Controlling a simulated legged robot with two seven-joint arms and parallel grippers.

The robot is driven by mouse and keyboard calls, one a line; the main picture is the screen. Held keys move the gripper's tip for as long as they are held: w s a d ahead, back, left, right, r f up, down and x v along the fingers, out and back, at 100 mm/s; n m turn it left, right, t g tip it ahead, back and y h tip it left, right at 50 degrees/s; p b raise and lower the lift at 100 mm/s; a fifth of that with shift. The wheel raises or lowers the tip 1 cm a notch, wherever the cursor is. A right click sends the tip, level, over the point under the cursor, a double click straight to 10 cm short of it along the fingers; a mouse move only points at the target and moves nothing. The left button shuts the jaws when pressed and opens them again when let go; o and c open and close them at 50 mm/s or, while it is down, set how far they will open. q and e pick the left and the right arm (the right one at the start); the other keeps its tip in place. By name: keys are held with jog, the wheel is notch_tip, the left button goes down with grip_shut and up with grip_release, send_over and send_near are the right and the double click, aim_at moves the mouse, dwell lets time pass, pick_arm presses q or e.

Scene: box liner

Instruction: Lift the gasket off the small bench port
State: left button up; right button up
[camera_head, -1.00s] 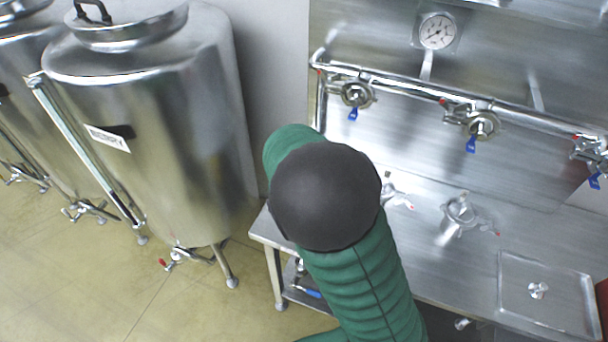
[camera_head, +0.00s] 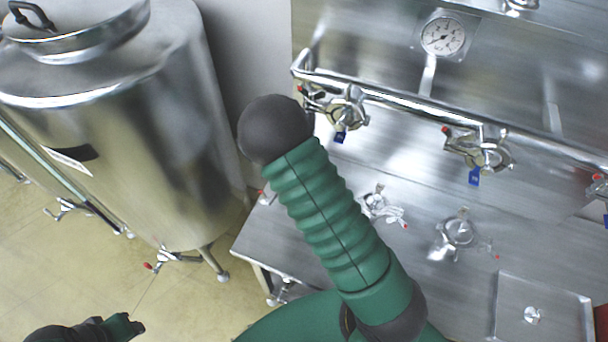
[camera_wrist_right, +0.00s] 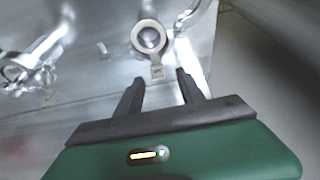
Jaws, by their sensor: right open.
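In the right wrist view a pale ring-shaped gasket with a flat tab (camera_wrist_right: 157,73) lies over a small round port (camera_wrist_right: 150,38). My right gripper (camera_wrist_right: 160,82) is open, its two dark fingers pointing at the gasket, with the tab just ahead of and between the fingertips. Nothing is held between them; whether a finger touches the tab I cannot tell. In the head view the right gripper is hidden or out of frame. A dark and green part of mine at the bottom left seems to belong to the left arm; its jaws cannot be made out.
My green arm crosses the middle of the head view, over the steel bench (camera_head: 420,275). Small fittings (camera_head: 460,232) stand on the bench beside a square lid (camera_head: 540,305). A pipe with valves (camera_head: 480,150) runs behind. A steel tank (camera_head: 130,130) stands left.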

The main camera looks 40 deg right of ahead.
jog(key=shift+d+f, duration=1.05)
jog(key=shift+d, duration=0.1)
jog(key=shift+w+a+r, duration=0.1)
jog(key=shift+a+r, duration=0.1)
jog(key=shift+a, duration=0.4)
jog(key=shift+c, duration=1.3)
jog(key=shift+a+r, duration=0.25)
jog(key=shift+a, duration=0.4)
jog(key=c, duration=0.5)
jog(key=shift+a, duration=0.1)
jog(key=shift+c, duration=1.1)
jog(key=shift+d+f, duration=0.15)
jog(key=shift+d, duration=0.7)
grip_shut()
pick_arm(q)
jog(key=shift+s+d+r, duration=0.15)
jog(key=shift+d+r, duration=0.05)
jog(key=shift+d, duration=0.25)
